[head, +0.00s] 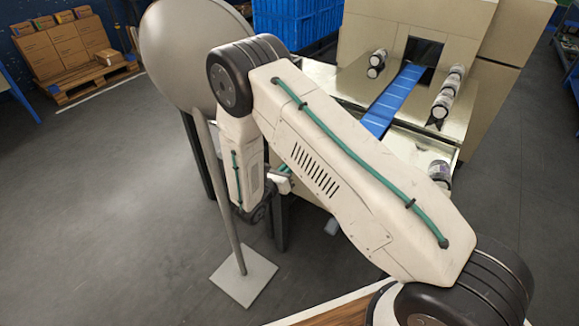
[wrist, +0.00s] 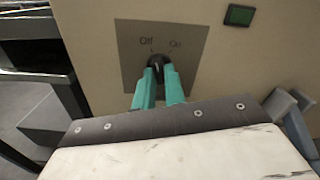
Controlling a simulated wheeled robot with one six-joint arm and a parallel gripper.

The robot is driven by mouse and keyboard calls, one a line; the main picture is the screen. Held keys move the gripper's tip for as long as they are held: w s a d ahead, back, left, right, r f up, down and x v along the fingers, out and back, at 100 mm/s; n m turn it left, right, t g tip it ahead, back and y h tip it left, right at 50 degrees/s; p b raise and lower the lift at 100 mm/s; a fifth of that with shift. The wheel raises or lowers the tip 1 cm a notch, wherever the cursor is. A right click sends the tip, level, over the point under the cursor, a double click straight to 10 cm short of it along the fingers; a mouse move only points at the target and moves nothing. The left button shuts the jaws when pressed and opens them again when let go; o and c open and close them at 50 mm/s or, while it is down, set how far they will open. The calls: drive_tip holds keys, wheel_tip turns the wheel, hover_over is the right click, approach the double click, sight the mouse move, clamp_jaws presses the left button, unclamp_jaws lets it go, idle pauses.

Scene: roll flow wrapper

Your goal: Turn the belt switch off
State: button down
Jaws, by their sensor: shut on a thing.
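The belt switch is a small black knob (wrist: 155,62) on a grey plate (wrist: 193,38) in the wrist view. The plate reads "Off" at the upper left of the knob and "On" at its upper right. My gripper (wrist: 158,72) has its two teal fingers shut on the knob, one on each side. The fingers cover the lower part of the knob, and which label it points at is hard to tell. In the head view my arm hides the switch and most of my gripper.
The plate sits on a beige panel with a dark green rectangle (wrist: 239,15) at upper right. In the head view a blue belt (head: 393,100) runs into the beige machine (head: 410,22). A round grey disc on a stand (head: 180,50) is close left of my arm.

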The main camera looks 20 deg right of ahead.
drive_tip(key=shift+s+n, duration=0.1)
drive_tip(key=shift+n, duration=1.1)
drive_tip(key=c, duration=1.5)
unclamp_jaws()
drive_tip(key=shift+o, duration=0.2)
drive_tip(key=v, duration=0.7)
drive_tip(key=shift+s+a, duration=0.2)
drive_tip(key=shift+a, duration=0.05)
